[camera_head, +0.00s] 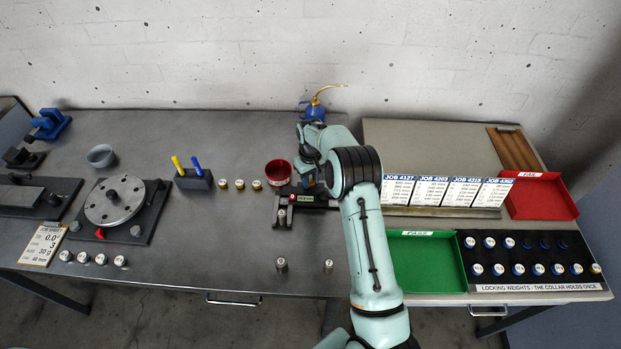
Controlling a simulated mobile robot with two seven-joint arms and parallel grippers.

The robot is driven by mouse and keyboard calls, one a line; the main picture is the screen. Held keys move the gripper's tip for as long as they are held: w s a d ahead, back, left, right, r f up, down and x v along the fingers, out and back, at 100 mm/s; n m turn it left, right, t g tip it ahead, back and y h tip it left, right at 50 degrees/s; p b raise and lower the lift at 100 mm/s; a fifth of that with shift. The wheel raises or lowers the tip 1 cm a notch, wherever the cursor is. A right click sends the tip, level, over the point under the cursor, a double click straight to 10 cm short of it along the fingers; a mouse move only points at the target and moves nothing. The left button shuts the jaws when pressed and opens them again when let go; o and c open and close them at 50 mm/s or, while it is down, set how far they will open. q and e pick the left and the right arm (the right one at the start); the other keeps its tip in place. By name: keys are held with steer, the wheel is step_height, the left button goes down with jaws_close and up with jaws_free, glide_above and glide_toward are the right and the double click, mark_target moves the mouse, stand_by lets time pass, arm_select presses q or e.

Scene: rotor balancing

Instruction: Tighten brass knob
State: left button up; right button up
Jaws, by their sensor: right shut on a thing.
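My right arm reaches in from the bottom and bends over the middle of the bench. Several small brass pieces, one a brass cylinder (239,184), stand in a row left of the red cup. No brass knob can be told apart at the jaws. My left gripper is not in view.
A red cup (278,172) stands close left of the gripper. A rotor disc (115,201) sits on a black base at left. A blue oil can (315,110) stands behind. A green tray (428,262) and weight rack (527,287) lie right. The front middle is mostly free.

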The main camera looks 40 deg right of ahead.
mark_target(311, 182)
steer(key=m, duration=0.7)
steer(key=shift+r, duration=0.1)
steer(key=m, duration=0.6)
steer(key=shift+m, duration=0.4)
steer(key=o, duration=1.1)
steer(key=shift+c, duration=0.2)
step_height(311, 182, up, 13)
steer(key=shift+r, duration=0.15)
